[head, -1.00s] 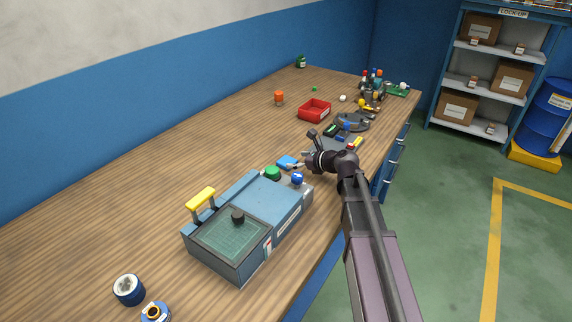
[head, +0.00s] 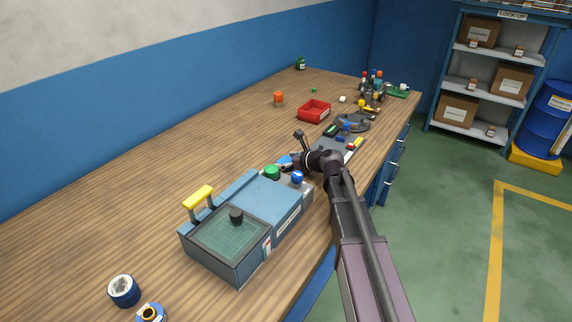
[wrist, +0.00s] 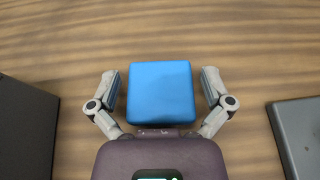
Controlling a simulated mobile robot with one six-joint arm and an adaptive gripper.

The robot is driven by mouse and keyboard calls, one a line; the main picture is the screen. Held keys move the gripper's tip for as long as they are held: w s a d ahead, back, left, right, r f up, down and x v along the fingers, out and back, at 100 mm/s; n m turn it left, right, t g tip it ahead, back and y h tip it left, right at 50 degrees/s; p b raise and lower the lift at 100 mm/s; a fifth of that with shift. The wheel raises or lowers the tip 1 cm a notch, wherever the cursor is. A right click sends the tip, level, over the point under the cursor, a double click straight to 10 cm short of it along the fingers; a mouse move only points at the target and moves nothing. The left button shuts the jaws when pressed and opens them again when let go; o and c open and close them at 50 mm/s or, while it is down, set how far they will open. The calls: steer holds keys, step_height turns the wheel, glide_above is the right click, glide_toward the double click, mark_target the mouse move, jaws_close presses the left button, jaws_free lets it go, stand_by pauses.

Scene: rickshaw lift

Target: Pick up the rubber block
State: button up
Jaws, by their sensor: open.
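The rubber block appears to be the blue square block (wrist: 160,92) on the wooden bench, in the middle of the wrist view. In the head view the block (head: 284,161) is partly hidden by my gripper. My gripper (wrist: 160,78) is open, with one finger on each side of the block. Narrow gaps show between the fingers and its sides, so it is not gripped. In the head view my gripper (head: 293,162) is low over the bench, just beyond the blue-grey machine.
The blue-grey machine (head: 265,205) with a yellow handle stands close in front of the block. A grey tray of small parts (head: 340,148) lies to the right. A red bin (head: 314,111) stands farther back.

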mark_target(285, 160)
steer(key=c, duration=1)
steer(key=shift+o, duration=0.2)
steer(key=shift+r, duration=0.2)
step_height(285, 160, up, 10)
steer(key=p, duration=1)
steer(key=shift+f, duration=0.15)
